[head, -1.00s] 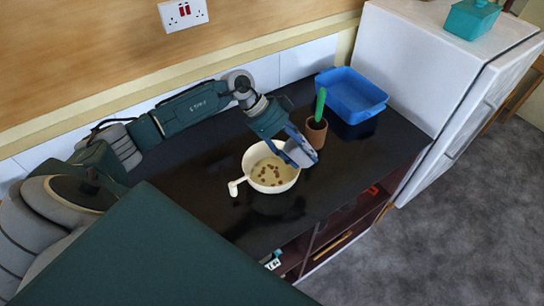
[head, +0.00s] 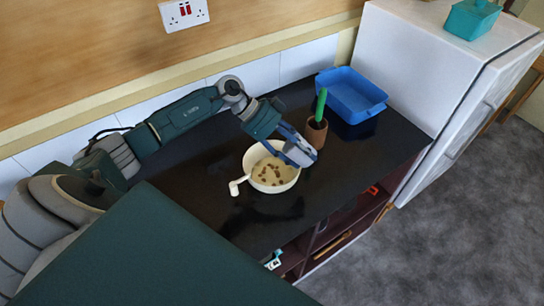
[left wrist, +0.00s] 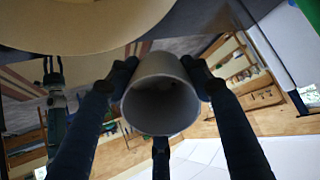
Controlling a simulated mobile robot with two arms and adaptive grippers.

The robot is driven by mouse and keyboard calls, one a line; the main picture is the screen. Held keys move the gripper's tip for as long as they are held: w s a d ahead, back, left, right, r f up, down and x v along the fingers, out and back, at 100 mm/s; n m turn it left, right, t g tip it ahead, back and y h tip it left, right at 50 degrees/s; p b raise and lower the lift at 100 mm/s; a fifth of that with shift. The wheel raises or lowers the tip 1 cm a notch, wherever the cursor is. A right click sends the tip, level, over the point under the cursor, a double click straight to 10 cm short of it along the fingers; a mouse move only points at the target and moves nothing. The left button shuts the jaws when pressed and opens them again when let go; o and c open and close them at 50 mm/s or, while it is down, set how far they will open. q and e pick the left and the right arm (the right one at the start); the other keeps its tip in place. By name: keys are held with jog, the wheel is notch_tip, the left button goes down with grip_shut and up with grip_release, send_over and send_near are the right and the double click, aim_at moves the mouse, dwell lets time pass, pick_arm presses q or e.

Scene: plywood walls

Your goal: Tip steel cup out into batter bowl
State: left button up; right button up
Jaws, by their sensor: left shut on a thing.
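The batter bowl (head: 250,160) is cream with a side handle and stands on the dark worktop. It holds pale batter with several brown bits on it. My left gripper (head: 297,150) is shut on the steel cup (head: 302,156), a grey cup held tilted over the bowl's right rim. In the left wrist view the cup (left wrist: 160,105) sits between my fingers, its round end facing the camera and looking dark in the middle. The bowl (left wrist: 85,25) fills the top left there. I cannot tell whether anything is left in the cup.
A blue basin (head: 352,93) is at the back right. A white fridge (head: 420,65) bounds the worktop on the right. The worktop in front of the bowl is clear.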

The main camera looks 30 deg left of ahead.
pick_arm(q)
jog(key=shift+w+d+f, duration=0.1)
jog(key=shift+h, duration=0.5)
jog(key=shift+t+h, duration=0.3)
jog(key=shift+h, duration=0.1)
jog(key=shift+r+h, duration=0.2)
jog(key=shift+h, duration=0.1)
jog(key=shift+a+r, duration=0.15)
jog(key=shift+a, duration=0.05)
dwell(0.3)
